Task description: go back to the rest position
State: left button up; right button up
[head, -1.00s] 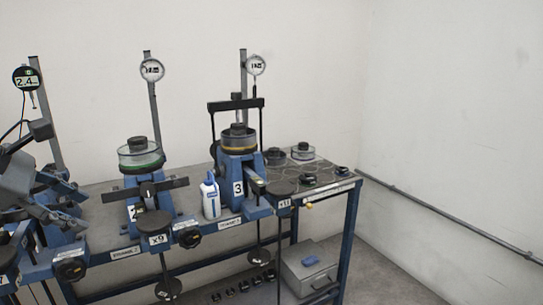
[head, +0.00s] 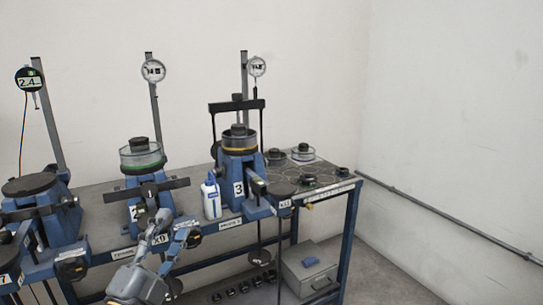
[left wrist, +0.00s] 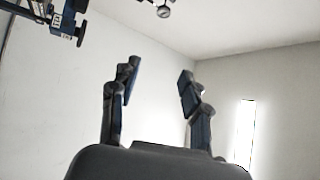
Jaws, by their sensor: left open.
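My left gripper (head: 166,232) is in the lower left middle of the head view, in front of the second lever frame (head: 150,190), and hides part of its lower front. Its two fingers stand apart with nothing between them. In the left wrist view the open fingers (left wrist: 158,84) point up against bare wall and ceiling. I cannot tell whether the gripper touches the frame. My right gripper is not in view.
The third lever frame (head: 239,165) stands to the right, with a white bottle (head: 211,198) beside it. The first frame (head: 38,205) is at the left. A grey box (head: 308,268) sits below the bench. The room right of the bench is clear.

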pick_arm(q)
jog(key=s+a+f+n+g+y, duration=0.2)
jog(key=s+f+n+g, duration=0.15)
jog(key=f, duration=0.45)
jog(key=s+a+f+n+g+y, duration=0.1)
jog(key=s+f+n+g+y, duration=0.2)
jog(key=f, duration=0.5)
jog(key=s+a+f+n+g+y, duration=0.25)
jog(key=f+n, duration=0.25)
jog(key=f, duration=0.3)
jog(key=s+d+f+n+g+h, duration=0.1)
jog(key=s+d+f+n+g, duration=0.1)
jog(key=s+f+g, duration=0.55)
jog(key=s+d+f+n+g+h, duration=0.15)
jog(key=s+f, duration=0.35)
jog(key=s, duration=0.5)
notch_tip(320, 180, down, 24)
jog(key=s+r+g+p, duration=0.1)
jog(key=s+g+p, duration=0.1)
jog(key=s+a+f+g+p, duration=0.1)
jog(key=s+a+f+p, duration=0.1)
jog(key=s+f, duration=1.3)
jog(key=shift+s+a+f, duration=0.2)
jog(key=shift+s+a, duration=0.15)
jog(key=shift+s, duration=0.65)
